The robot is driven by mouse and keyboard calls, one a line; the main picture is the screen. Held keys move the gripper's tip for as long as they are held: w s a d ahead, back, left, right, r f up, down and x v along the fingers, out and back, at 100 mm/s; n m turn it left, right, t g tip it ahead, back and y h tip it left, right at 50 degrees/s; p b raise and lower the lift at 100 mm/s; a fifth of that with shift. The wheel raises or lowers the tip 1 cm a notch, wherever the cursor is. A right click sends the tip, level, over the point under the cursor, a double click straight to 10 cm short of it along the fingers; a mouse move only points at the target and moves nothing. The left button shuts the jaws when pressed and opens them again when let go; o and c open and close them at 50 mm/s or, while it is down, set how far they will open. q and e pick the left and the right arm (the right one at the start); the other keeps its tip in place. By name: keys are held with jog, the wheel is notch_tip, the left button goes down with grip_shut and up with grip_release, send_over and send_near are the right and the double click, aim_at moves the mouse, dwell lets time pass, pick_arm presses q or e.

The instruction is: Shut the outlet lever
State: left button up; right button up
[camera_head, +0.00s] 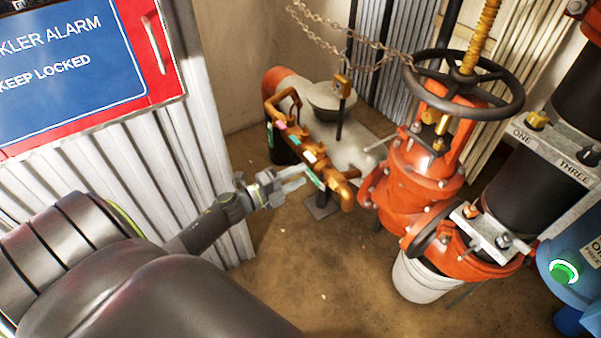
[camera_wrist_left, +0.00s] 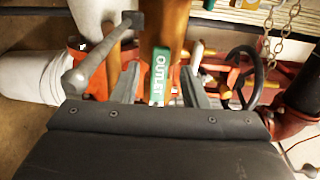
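My left gripper (camera_head: 292,181) reaches in from the left, just left of the brass pipework (camera_head: 338,184). Its fingers (camera_wrist_left: 160,88) stand apart. In the left wrist view, a green OUTLET tag (camera_wrist_left: 160,76) on an orange-brown pipe shows between them. A grey lever (camera_wrist_left: 100,57) with a rounded end slants from a square pivot down to the left, beside the left-hand finger. It overlaps no finger clearly, and I cannot tell whether they touch. In the head view I cannot make out this lever for certain. My right gripper is not in view.
A chain (camera_head: 340,38) hangs behind. A red and blue alarm cabinet (camera_head: 75,58) is at upper left. The floor in front is clear.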

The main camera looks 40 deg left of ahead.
pick_arm(q)
jog(key=shift+w+d, duration=0.3)
jog(key=shift+w, duration=0.35)
grip_shut()
